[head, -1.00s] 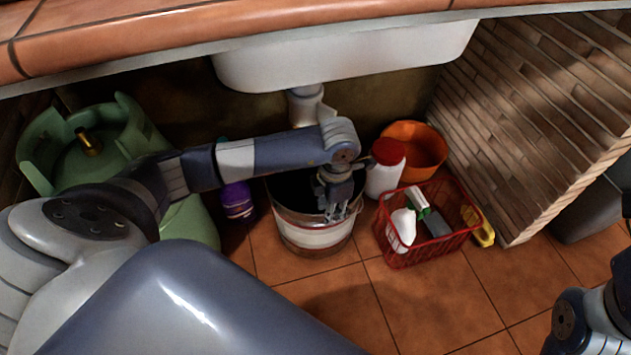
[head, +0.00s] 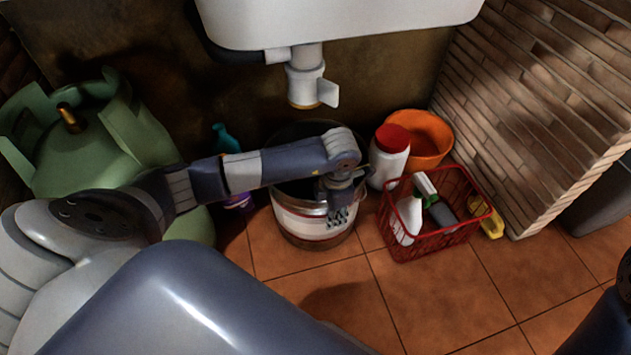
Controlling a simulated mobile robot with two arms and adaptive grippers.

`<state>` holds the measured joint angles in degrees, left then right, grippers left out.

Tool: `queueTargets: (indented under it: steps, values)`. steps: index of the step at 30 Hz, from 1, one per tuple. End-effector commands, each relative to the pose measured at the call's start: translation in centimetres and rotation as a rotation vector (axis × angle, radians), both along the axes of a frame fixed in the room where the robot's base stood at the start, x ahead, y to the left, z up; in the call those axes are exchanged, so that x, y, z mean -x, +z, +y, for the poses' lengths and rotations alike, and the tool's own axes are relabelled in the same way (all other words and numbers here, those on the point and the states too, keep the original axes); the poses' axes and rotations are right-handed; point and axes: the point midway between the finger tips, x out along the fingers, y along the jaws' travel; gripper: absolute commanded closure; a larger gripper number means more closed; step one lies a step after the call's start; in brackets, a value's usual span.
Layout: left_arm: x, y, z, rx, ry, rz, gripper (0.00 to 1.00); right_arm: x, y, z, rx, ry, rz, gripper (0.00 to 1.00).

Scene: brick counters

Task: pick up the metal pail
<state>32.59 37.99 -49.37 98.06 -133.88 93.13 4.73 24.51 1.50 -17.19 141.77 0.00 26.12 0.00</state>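The metal pail (head: 304,228) stands upright on the tiled floor under the sink, silver with a pale band. My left arm crosses over its opening and hides much of the inside and the back rim. My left gripper (head: 338,216) points down at the pail's front right rim, with its fingers overlapping the rim and wall. I cannot tell whether the fingers are closed on the rim. My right gripper is out of view; only part of my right arm shows at the lower right edge.
A red basket (head: 432,244) with bottles, a white red-capped container (head: 388,160) and an orange bowl (head: 427,140) stand right of the pail. A green gas cylinder (head: 100,150) is at left. The sink basin (head: 340,22) and drain pipe (head: 306,78) hang above. Floor in front is clear.

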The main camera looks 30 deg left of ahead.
Motion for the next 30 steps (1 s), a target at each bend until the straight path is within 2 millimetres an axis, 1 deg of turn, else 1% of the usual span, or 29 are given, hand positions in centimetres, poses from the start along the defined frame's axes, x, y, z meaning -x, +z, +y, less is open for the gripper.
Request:
queueTargets:
  steps: [7, 8, 9, 11, 12, 30]
  values:
    - [-0.02, -0.08, -0.01, 0.001, 0.000, -0.001, 0.73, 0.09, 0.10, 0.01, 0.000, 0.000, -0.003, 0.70]
    - [-0.01, -0.08, -0.02, 0.001, 0.000, -0.001, 0.76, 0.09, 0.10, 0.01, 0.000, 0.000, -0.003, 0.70]
    - [0.00, -0.08, -0.01, 0.001, 0.000, -0.001, 0.85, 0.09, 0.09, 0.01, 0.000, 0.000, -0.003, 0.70]
    - [0.00, -0.08, -0.01, 0.001, 0.000, -0.001, 0.98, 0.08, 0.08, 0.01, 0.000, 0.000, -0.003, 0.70]
    - [-0.01, -0.07, -0.02, 0.001, 0.000, -0.001, 1.00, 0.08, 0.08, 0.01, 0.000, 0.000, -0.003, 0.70]
    - [-0.18, 0.33, 0.00, 0.001, 0.000, -0.006, 1.00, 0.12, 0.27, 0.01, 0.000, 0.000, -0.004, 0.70]
